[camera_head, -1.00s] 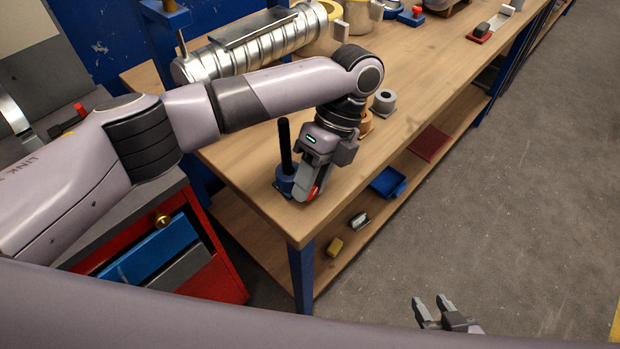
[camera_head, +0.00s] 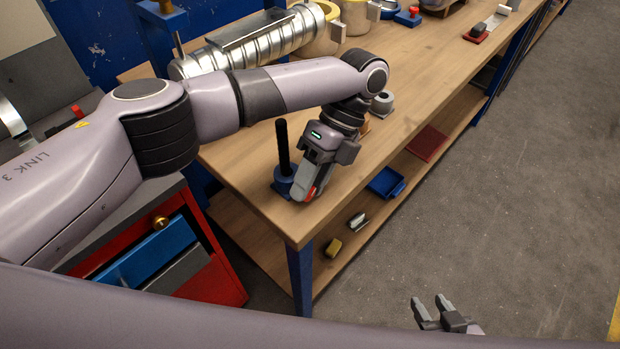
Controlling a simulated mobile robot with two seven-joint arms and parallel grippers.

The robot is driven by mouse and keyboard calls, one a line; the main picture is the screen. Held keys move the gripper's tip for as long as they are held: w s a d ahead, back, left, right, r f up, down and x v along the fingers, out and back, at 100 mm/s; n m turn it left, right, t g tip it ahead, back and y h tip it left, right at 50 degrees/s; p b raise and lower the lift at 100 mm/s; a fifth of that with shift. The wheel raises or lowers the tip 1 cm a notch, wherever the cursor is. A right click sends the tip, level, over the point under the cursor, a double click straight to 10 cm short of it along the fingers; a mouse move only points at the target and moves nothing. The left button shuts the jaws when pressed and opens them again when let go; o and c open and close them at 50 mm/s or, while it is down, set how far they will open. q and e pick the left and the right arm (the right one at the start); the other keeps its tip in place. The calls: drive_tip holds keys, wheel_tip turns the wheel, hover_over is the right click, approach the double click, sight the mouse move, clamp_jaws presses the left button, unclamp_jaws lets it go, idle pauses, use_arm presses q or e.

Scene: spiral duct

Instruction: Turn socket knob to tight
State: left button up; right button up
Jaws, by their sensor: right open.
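A blue socket base (camera_head: 284,187) stands near the front corner of the workbench, with a black upright rod (camera_head: 283,146) in it. A small red part (camera_head: 311,194), which may be the socket knob, shows beside the base at my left fingertips. My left gripper (camera_head: 304,192) points down there, against or very close to the right side of the base. Its fingers overlap in this view, so I cannot tell whether they are closed on the red part. My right gripper (camera_head: 432,303) is open and empty, low in the picture over the floor, away from the bench.
A silver spiral duct (camera_head: 250,48) lies at the back of the wooden workbench (camera_head: 262,160). A grey ring-shaped part (camera_head: 382,101) stands near my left wrist. A blue tray (camera_head: 386,183) and a dark red mat (camera_head: 428,143) are on the lower shelf. A red drawer cabinet (camera_head: 215,275) stands at left.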

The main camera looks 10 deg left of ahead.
use_arm(q)
drive_tip(key=shift+o, duration=1.2)
drive_tip(key=shift+s+f, duration=0.1)
drive_tip(key=shift+t+h, duration=0.3)
